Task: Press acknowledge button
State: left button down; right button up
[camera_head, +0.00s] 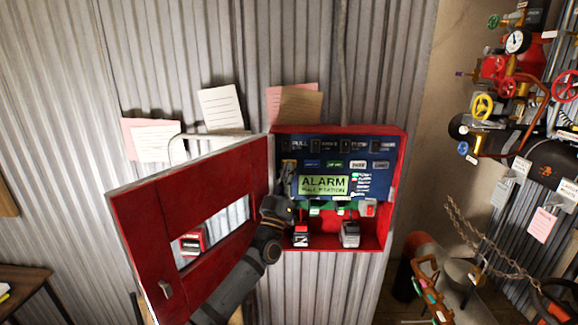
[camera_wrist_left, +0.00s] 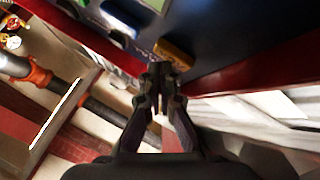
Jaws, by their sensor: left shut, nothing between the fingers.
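A red alarm box (camera_head: 398,160) hangs on the corrugated wall with its blue panel (camera_head: 335,151) facing me. A row of small labelled buttons crosses the panel: an amber one (camera_head: 289,163) at the left end, then blue, green and white ones. Their lettering is too small to read, so I cannot tell which is the acknowledge button. My left gripper (camera_head: 289,181) is shut and empty at the panel's left side, just below the amber button. In the left wrist view the fingertips (camera_wrist_left: 160,68) are just below the amber button (camera_wrist_left: 174,54); contact is unclear. My right gripper is out of view.
The red door (camera_head: 185,190) stands open to the left, beside my left arm. A green ALARM screen (camera_head: 324,184) sits below the buttons. Red and grey parts stand on the box floor. Valves and gauges (camera_head: 516,42) fill the far right.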

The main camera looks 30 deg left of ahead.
pick_arm(q)
jog(key=shift+w+a+b, duration=0.3)
jog(key=shift+w+b, duration=0.05)
jog(key=shift+w, duration=0.05)
dwell(0.7)
jog(key=shift+s+d+f+p, duration=0.1)
jog(key=shift+s+d+p, duration=0.4)
jog(key=shift+s+p, duration=0.4)
jog(key=shift+w, duration=0.1)
jog(key=s+d+p, duration=0.1)
jog(key=s+p, duration=0.1)
jog(key=s+d+p, duration=0.1)
jog(key=s+p, duration=0.1)
jog(key=shift+s+d, duration=0.1)
jog(key=shift+d, duration=0.2)
dwell(0.5)
